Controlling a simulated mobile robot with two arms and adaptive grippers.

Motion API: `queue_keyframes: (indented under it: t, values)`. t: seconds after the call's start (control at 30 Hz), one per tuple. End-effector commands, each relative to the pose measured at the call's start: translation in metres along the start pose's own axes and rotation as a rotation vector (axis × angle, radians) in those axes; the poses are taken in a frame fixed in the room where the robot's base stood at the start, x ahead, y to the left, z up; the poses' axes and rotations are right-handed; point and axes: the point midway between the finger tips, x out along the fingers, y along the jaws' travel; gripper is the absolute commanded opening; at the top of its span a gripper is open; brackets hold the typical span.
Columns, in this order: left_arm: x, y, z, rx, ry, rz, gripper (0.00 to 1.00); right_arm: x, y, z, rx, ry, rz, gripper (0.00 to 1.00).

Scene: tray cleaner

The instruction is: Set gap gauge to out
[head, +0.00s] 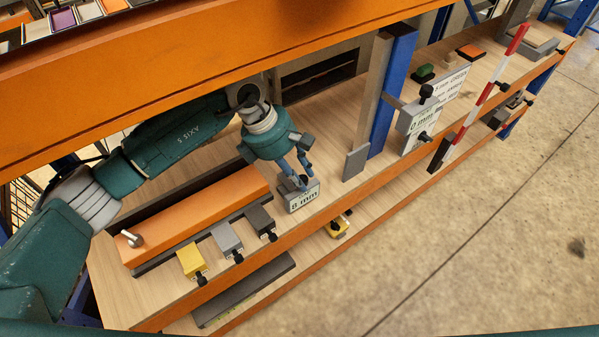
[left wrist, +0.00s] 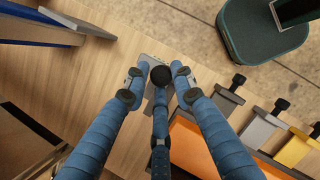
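In the left wrist view the fingertips of my left gripper (left wrist: 161,72) surround a round black knob (left wrist: 161,77) on the grey block (left wrist: 150,62). The fingers are close around it, but I cannot tell whether they touch or press it. A second grey unit labelled "0 mm" (head: 412,125) stands further right, beside a blue post. My right gripper is out of view.
An orange bar (head: 200,215) lies left of the gauge. Yellow (head: 190,262), light grey (head: 226,239) and dark grey (head: 260,221) blocks with black knobs line its front. A blue post (head: 393,90) and red-white striped bar (head: 490,87) stand right. An orange beam (head: 200,50) crosses above.

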Motion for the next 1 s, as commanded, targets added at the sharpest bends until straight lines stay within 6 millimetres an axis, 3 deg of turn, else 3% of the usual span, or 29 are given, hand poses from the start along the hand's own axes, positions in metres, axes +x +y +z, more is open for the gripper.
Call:
queue_keyframes:
  t: [0.23,0.5,0.87,0.9,0.97,1.0]
  values:
    - [0.001,-0.002,0.004,0.004,-0.005,0.002,0.00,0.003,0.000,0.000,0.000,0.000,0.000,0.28]
    - [0.012,-0.039,0.027,0.008,-0.009,0.004,0.00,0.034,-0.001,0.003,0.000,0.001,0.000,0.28]
    - [0.010,-0.048,0.034,0.005,-0.012,-0.004,0.00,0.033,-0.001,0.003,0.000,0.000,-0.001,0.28]
    - [0.010,-0.048,0.034,0.006,-0.012,-0.004,0.30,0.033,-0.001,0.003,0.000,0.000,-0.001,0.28]
    - [0.011,-0.048,0.034,0.006,-0.012,-0.004,0.40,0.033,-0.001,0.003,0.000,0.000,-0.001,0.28]
    - [0.011,-0.048,0.033,0.005,-0.011,-0.004,0.40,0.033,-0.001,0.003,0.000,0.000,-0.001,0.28]
